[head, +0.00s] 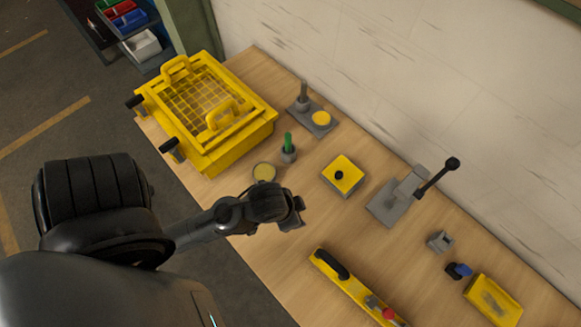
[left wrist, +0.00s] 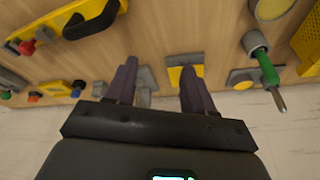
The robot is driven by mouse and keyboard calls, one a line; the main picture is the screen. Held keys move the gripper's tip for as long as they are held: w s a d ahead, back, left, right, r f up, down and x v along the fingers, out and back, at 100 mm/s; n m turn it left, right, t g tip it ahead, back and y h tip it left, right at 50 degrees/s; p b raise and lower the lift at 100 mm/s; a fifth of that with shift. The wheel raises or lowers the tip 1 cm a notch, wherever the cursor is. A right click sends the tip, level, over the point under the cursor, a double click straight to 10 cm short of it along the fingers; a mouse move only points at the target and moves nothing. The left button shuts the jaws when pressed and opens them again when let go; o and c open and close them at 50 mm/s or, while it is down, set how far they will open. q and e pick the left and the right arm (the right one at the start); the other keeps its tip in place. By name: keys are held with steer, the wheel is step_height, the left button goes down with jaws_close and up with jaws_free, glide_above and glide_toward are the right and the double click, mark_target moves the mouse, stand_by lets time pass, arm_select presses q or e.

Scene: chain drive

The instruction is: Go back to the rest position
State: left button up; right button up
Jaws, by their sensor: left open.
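My left gripper (head: 298,212) hangs over the wooden table in the head view, with the arm coming in from the left. In the left wrist view its two dark fingers (left wrist: 160,80) stand apart with nothing held between them. Beyond the fingers are the yellow square block (left wrist: 186,74) and part of the grey press (left wrist: 146,80). The gripper appears above the table, apart from the things on it. My right gripper is not in view.
A yellow basket (head: 228,148) stands at the table's far left end. Near the gripper are a round dish (head: 264,172), a green-handled tool (head: 288,142) and a long yellow fixture (head: 340,283). A grey lever press (head: 392,205) stands near the wall.

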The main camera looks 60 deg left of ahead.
arm_select(q)
steer(key=shift+s+a, duration=0.25)
steer(key=shift+s, duration=0.3)
steer(key=shift+r, duration=0.1)
